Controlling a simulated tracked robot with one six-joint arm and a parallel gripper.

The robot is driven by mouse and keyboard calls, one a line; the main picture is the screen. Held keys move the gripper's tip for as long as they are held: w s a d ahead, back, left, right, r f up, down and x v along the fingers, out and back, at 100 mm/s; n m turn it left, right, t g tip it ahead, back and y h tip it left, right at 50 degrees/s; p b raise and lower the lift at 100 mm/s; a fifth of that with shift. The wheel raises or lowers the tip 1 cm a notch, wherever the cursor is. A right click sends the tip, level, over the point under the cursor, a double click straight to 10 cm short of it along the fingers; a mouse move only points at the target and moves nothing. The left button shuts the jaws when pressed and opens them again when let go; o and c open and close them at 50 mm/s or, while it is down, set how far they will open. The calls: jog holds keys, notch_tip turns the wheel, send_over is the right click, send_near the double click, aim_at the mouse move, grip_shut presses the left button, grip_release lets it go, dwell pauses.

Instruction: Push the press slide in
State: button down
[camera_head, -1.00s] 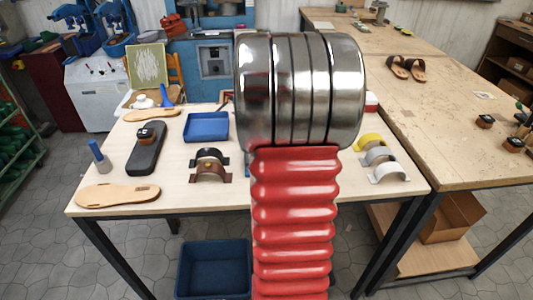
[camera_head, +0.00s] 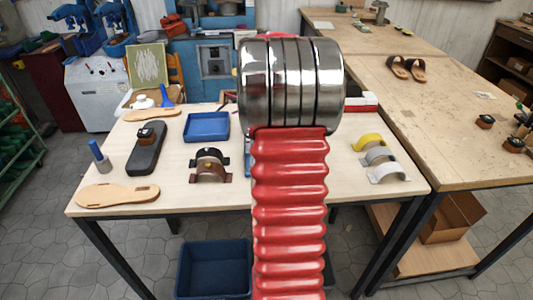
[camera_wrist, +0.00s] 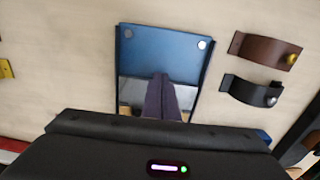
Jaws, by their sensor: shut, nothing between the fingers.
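A blue plate (camera_wrist: 163,52) with two pale round screw heads lies on the table in the wrist view, with dark side edges and a shiny, mirror-like area below it. I take it to be part of the press; I cannot tell which part is the slide. My gripper (camera_wrist: 161,78) shows as two dark fingers together, empty, their tips over the lower edge of the blue plate. I cannot tell whether they touch it. In the head view my arm hides the gripper and most of the press; only a blue sliver (camera_head: 248,165) shows beside it.
Brown and black straps (camera_head: 210,163) stand left of my arm, with a blue tray (camera_head: 206,127) behind them. Yellow, grey and white straps (camera_head: 378,154) stand to the right. A red-and-white box (camera_head: 362,103) is behind those.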

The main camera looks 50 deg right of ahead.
jog(key=shift+w+d, duration=1.8)
jog(key=shift+d, duration=0.25)
notch_tip(320, 180, up, 7)
jog(key=shift+s+a, duration=0.25)
